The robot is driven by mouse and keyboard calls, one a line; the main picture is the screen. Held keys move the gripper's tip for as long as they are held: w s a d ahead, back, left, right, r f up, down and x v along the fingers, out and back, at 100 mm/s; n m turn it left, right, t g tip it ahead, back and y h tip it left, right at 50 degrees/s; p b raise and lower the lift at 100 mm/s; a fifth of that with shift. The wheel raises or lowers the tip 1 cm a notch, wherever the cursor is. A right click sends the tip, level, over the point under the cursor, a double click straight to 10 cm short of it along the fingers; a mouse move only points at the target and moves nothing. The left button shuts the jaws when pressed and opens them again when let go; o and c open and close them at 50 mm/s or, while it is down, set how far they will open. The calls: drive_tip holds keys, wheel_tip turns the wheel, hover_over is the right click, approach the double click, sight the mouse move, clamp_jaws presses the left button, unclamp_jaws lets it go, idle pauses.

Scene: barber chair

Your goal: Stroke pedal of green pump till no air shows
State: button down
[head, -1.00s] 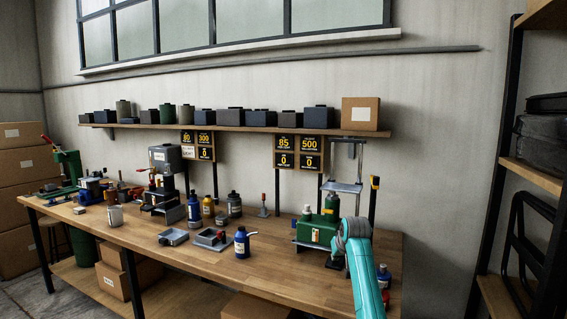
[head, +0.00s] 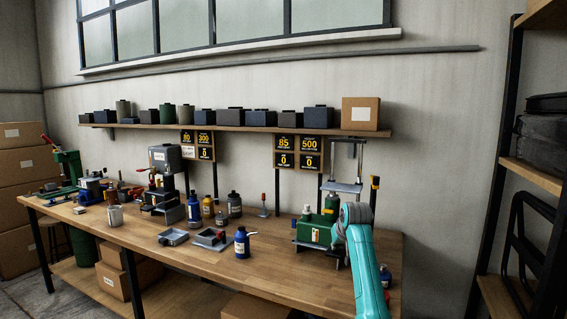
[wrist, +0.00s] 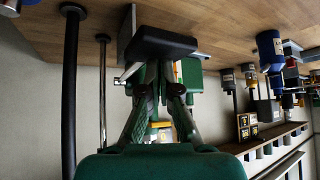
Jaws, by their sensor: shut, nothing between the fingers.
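The green pump (head: 312,231) stands at the right end of the workbench, with a green bottle (head: 331,203) at its back. A small white, yellow and red marking shows on its front; I cannot read air there. In the head view my teal arm hides the pump's right side and my gripper. In the wrist view, which is upside down, my gripper (wrist: 163,65) is shut and empty. Its fingertips are at a dark block (wrist: 155,41), which looks like the pedal; I cannot tell whether they touch. Part of the green pump (wrist: 190,75) shows behind the fingers.
A blue bottle (head: 242,242) and grey trays (head: 210,239) stand left of the pump. A frame with a grey plate (head: 342,187) rises behind it. Yellow-digit displays (head: 298,152) hang below the wall shelf (head: 240,128). The bench front (head: 200,270) is mostly clear.

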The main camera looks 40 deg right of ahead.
drive_tip(key=shift+d+r, duration=0.1)
drive_tip(key=shift+r, duration=2.95)
drive_tip(key=shift+w, duration=0.1)
